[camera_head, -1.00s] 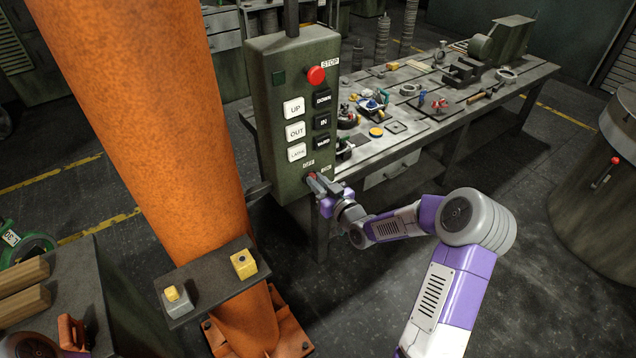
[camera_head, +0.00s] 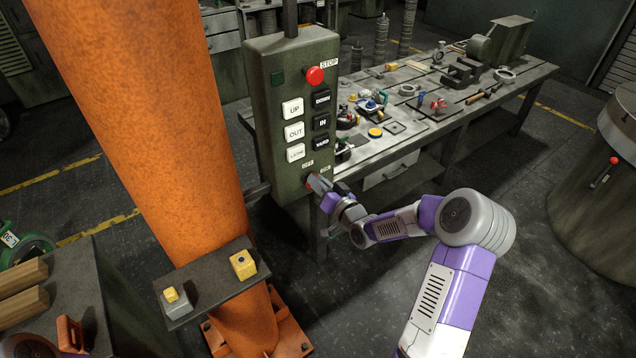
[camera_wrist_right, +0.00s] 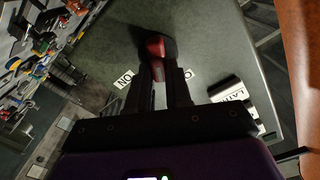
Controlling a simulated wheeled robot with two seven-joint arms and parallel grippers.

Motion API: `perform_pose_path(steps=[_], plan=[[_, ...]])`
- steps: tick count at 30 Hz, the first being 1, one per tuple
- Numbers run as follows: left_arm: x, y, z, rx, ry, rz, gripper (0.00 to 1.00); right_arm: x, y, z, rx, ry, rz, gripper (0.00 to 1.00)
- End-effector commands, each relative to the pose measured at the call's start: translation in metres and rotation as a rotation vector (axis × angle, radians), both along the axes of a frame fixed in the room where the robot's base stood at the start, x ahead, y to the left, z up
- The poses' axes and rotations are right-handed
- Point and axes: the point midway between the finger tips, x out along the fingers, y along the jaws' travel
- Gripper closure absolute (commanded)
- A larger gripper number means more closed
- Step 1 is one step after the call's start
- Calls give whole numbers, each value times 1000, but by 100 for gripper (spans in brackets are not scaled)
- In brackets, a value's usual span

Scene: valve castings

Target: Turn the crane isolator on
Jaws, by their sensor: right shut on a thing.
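The crane isolator is a small red rotary knob (camera_wrist_right: 155,46) low on the face of the green pendant box (camera_head: 262,110). In the head view the knob is mostly hidden by my right gripper (camera_head: 316,184). In the right wrist view my right gripper (camera_wrist_right: 163,82) is shut on the knob, with a dark finger on each side. An ON label (camera_wrist_right: 125,78) lies to the left of the fingers, and a second small label, partly hidden, lies to their right. I cannot tell which mark the knob points at. My left gripper is not in view.
Above the knob are white and black push buttons and a red STOP button (camera_head: 316,75). A thick orange column (camera_head: 165,130) stands left of the box. A cluttered workbench (camera_head: 430,143) stands behind it. A shelf (camera_head: 212,282) with two yellow-topped blocks is lower left.

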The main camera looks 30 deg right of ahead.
Motion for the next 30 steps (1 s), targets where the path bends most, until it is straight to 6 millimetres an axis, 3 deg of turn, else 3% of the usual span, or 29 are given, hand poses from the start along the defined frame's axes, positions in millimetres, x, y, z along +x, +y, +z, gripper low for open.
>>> perform_pose_path(steps=[30], plan=[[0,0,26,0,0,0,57,0,-6,-9,908,73,-1,100]])
